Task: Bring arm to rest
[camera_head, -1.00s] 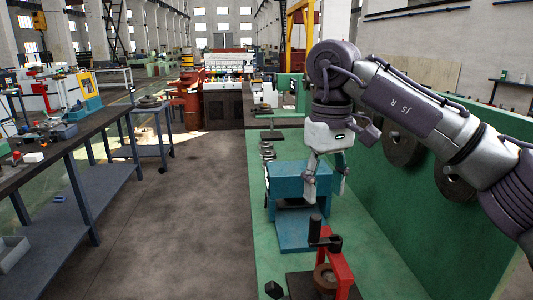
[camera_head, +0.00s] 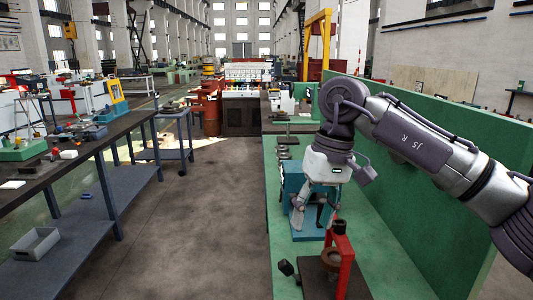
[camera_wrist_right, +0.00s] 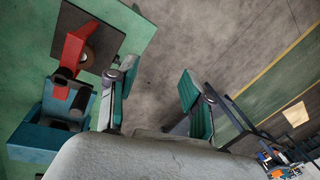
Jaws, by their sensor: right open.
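My right arm comes in from the right in the head view. My right gripper (camera_head: 315,212) hangs open and empty over the green bench (camera_head: 385,240), in front of the blue machine (camera_head: 291,180), which it partly hides. In the right wrist view its two fingers (camera_wrist_right: 158,98) stand wide apart with nothing between them. The red section bender (camera_head: 344,262) stands on a dark plate at the near end of the bench; it also shows in the right wrist view (camera_wrist_right: 72,52). My left gripper is in neither view.
A green wall panel (camera_head: 440,125) runs along the bench's right side. On the left is a dark workbench (camera_head: 75,150) with tools and a lower shelf holding a grey bin (camera_head: 35,243). A small wheeled table (camera_head: 176,113) stands farther back. The grey floor (camera_head: 205,220) between is clear.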

